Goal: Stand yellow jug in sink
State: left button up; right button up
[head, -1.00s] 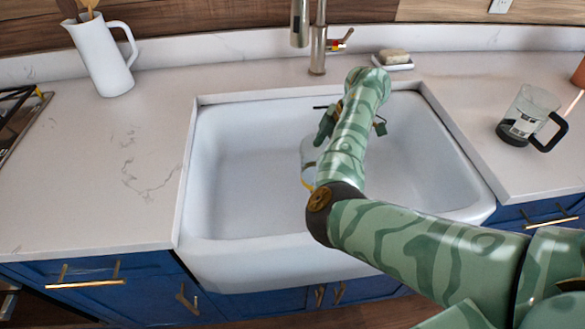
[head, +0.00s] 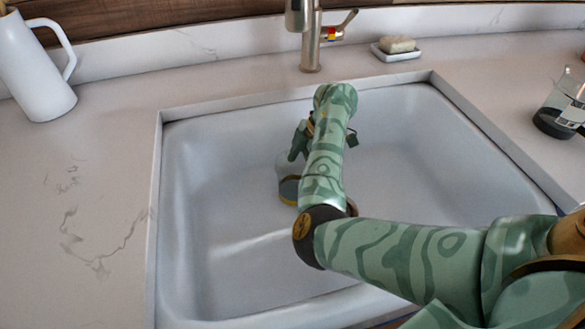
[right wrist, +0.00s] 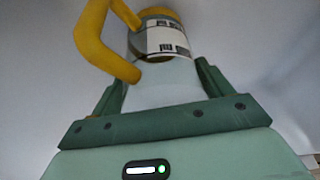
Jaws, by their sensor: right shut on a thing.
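The yellow jug (head: 286,188) has a clear body, a yellow end and a yellow handle. In the head view it shows partly over the sink basin, with my forearm hiding much of it. My right gripper (head: 302,145) is shut on it. The right wrist view shows the jug (right wrist: 162,78) between the two green fingers, with a printed label and the handle at left. I cannot tell whether it touches the basin floor. The white sink (head: 225,240) is otherwise empty. My left gripper is not in view.
A tap (head: 311,45) stands behind the sink. A soap dish (head: 396,53) with soap is right of the tap. A white pitcher (head: 32,70) stands at the back left, and a dark-based glass jug (head: 562,108) at the right. The left counter (head: 95,190) is mostly clear.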

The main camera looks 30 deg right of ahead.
jog(key=shift+f, duration=0.3)
jog(key=shift+r, duration=0.2)
jog(key=shift+f, duration=0.3)
jog(key=o, duration=1)
jog(key=shift+r, duration=0.1)
pick_arm(q)
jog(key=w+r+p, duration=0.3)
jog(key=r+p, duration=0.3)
jog(key=p, duration=0.1)
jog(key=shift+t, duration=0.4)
pick_arm(e)
jog(key=v, duration=1.2)
jog(key=shift+r, duration=0.2)
